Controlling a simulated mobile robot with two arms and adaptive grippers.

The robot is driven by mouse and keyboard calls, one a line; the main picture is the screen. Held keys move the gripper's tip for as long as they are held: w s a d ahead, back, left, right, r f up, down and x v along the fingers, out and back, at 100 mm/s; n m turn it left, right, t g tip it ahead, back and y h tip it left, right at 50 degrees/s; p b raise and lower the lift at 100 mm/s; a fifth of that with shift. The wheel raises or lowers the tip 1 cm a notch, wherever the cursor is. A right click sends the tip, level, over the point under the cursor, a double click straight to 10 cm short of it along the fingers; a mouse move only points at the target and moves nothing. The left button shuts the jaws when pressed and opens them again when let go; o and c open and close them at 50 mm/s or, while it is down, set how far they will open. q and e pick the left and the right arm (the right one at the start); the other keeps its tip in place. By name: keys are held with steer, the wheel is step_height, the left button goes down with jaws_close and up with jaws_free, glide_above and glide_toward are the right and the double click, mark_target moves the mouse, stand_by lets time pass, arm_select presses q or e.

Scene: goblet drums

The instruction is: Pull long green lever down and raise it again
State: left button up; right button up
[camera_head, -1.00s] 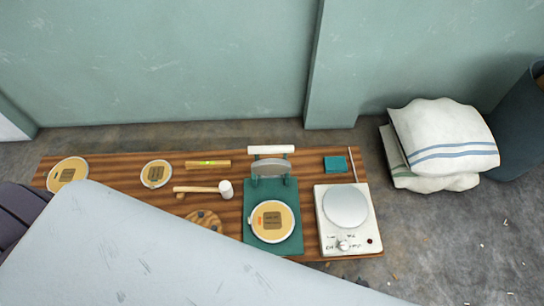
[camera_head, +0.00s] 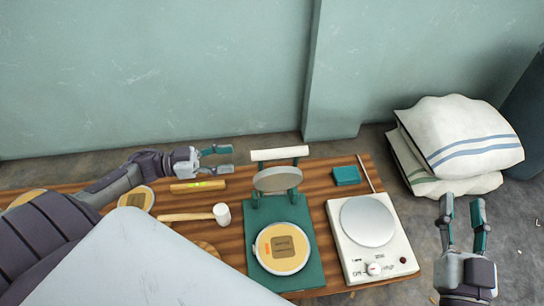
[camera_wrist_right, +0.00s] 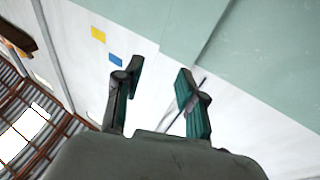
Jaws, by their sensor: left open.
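The green press (camera_head: 309,236) stands on the wooden table in the head view. Its lever has green arms and a white crossbar handle (camera_head: 279,154) at the top, and it stands raised at the back. A grey round plate (camera_head: 277,180) hangs below the handle. My right gripper (camera_head: 463,204) is open and empty, right of the table. It also shows open in the right wrist view (camera_wrist_right: 160,82).
A white hotplate (camera_head: 338,252) stands right of the press, with a teal block (camera_head: 346,176) behind it. Folded sacks (camera_head: 462,145) are at right. A pale surface (camera_head: 150,265) covers the lower left.

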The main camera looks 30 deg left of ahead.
mark_target(263, 155)
arm_select(q)
steer(key=b+x, duration=0.2)
steer(key=x, duration=0.9)
steer(key=shift+w+d, duration=0.4)
steer(key=shift+d, duration=0.05)
arm_select(e)
steer(key=s+r+t+y, duration=0.2)
steer(key=s+r+t, duration=0.3)
steer(key=r, duration=0.3)
steer(key=shift+r+t+y, duration=0.4)
steer(key=shift+t, duration=0.5)
arm_select(q)
jaws_close()
